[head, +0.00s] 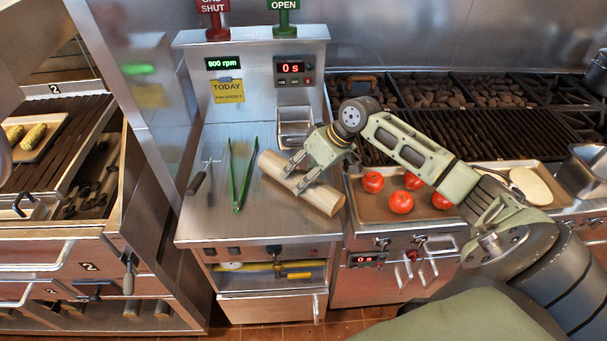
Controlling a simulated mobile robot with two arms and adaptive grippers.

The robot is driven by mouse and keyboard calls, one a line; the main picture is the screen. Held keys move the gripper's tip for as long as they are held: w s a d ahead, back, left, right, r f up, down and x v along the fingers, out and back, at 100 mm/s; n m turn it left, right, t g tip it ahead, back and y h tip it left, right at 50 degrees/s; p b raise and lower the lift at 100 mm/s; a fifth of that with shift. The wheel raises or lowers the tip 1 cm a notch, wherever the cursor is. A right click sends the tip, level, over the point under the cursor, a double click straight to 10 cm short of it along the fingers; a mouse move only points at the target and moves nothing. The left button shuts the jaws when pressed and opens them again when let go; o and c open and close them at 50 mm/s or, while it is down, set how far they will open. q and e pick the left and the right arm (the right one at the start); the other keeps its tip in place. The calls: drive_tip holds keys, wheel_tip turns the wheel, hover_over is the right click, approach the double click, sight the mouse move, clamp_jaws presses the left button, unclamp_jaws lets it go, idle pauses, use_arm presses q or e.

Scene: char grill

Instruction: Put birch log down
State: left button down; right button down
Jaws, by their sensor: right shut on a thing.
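The birch log (322,197) is a pale, split piece of wood with a brown side. It lies slanted over the steel counter (265,222), from upper left to lower right, its lower right end near the counter's right edge. My right gripper (297,182) is shut on the log near its middle, coming from the upper right. I cannot tell whether the log touches the counter or hangs just above it. The fingers hide part of its top.
Green tongs (241,178) lie left of the log, and a dark-handled tool (198,181) lies farther left. A steel holder (296,130) stands behind the log. A tray (377,212) with several tomatoes is to the right. The counter's front left is clear.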

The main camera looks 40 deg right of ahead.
drive_tip(key=shift+w+f, duration=0.1)
drive_tip(key=shift+f, duration=0.5)
drive_tip(key=shift+f, duration=0.1)
drive_tip(key=c, duration=0.8)
unclamp_jaws()
